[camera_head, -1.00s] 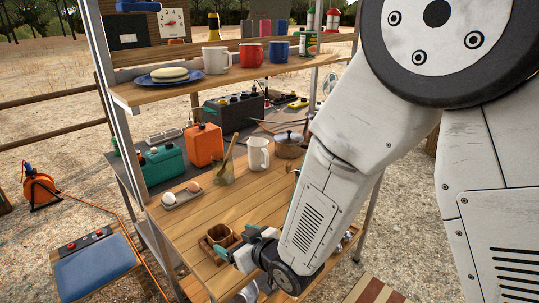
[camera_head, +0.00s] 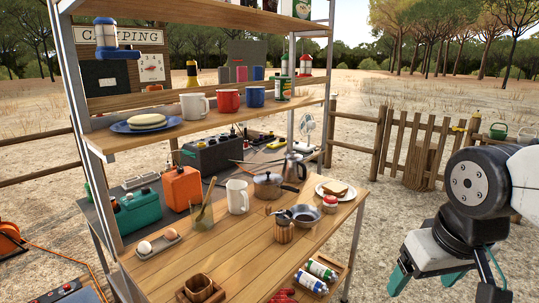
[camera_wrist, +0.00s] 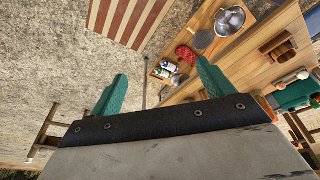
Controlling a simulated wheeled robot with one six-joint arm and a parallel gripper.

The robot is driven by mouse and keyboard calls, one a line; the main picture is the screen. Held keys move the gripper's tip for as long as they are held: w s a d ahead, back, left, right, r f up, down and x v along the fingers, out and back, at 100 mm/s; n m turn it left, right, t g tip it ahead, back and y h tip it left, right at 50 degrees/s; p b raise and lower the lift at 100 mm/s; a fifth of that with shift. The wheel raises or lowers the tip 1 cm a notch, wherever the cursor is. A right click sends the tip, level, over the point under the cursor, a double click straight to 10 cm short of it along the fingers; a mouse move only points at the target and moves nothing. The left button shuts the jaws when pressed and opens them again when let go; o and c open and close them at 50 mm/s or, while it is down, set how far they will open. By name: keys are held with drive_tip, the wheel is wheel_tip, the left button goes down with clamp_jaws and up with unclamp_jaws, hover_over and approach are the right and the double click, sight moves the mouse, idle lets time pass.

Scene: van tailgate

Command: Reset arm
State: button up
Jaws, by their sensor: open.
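My gripper (camera_head: 445,280) is at the lower right of the head view, to the right of the wooden table (camera_head: 262,245) and clear of it, over the sandy ground. In the wrist view its two teal fingers (camera_wrist: 162,88) are spread wide apart. Nothing is between them. My arm is folded at the right edge of the head view. The gripper's lower part is partly cut off by my own arm links and the frame edge.
Mugs stand on the shelf (camera_head: 130,139) above. A striped mat (camera_wrist: 133,18) lies on the ground. Open ground surrounds my gripper.

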drive_tip(key=s+d+r+m+g, duration=0.1)
drive_tip(key=s+d, duration=0.1)
drive_tip(key=s, duration=0.5)
drive_tip(key=shift+s+r+g, duration=0.15)
drive_tip(key=shift+r+g, duration=0.2)
drive_tip(key=shift+g, duration=0.05)
